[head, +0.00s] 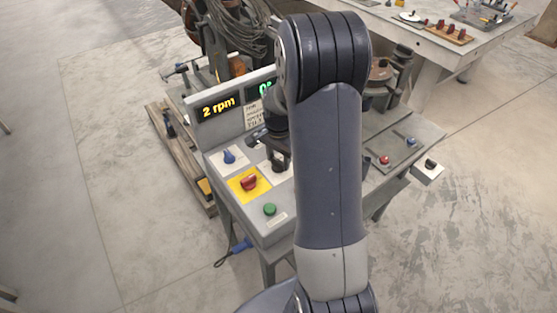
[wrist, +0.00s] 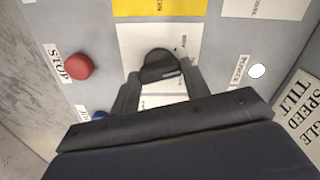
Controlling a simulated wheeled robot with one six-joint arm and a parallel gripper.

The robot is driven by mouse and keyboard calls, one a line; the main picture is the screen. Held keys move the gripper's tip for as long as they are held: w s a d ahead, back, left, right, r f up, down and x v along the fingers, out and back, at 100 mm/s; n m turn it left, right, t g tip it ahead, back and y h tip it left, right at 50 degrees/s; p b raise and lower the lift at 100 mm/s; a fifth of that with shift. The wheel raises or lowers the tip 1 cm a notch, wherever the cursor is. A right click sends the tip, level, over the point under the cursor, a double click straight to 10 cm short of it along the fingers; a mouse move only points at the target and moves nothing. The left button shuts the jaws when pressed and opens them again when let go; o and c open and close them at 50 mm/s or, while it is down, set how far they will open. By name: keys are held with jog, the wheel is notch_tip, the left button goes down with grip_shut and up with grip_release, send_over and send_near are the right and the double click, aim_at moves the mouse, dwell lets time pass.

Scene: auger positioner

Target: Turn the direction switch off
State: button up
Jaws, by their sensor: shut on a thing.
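A black rotary knob (wrist: 160,64) stands on a white plate (wrist: 128,40) in the wrist view; I take it to be the direction switch. The small print around it is too small to read. My gripper (wrist: 160,80) has a finger on either side of the knob and is shut on it. In the head view my gripper (head: 280,164) is down at the control panel (head: 246,225), to the right of a red knob on a yellow plate (head: 262,183). There the black knob is hidden by my gripper and arm.
A red stop button (wrist: 78,67), a blue button (wrist: 99,115) and a white power lamp (wrist: 257,71) are near my gripper. A blue knob (head: 229,156), green button (head: 269,209) and display reading 2 rpm (head: 219,107) are on the panel. A second display is partly hidden.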

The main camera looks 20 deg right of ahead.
aim_at(279, 161)
jog(key=shift+m+b, duration=0.4)
jog(key=shift+m, duration=1.1)
jog(key=o, duration=1)
jog(key=shift+r, duration=0.1)
notch_tip(279, 161, up, 11)
jog(key=b, duration=0.1)
jog(key=shift+f, duration=0.2)
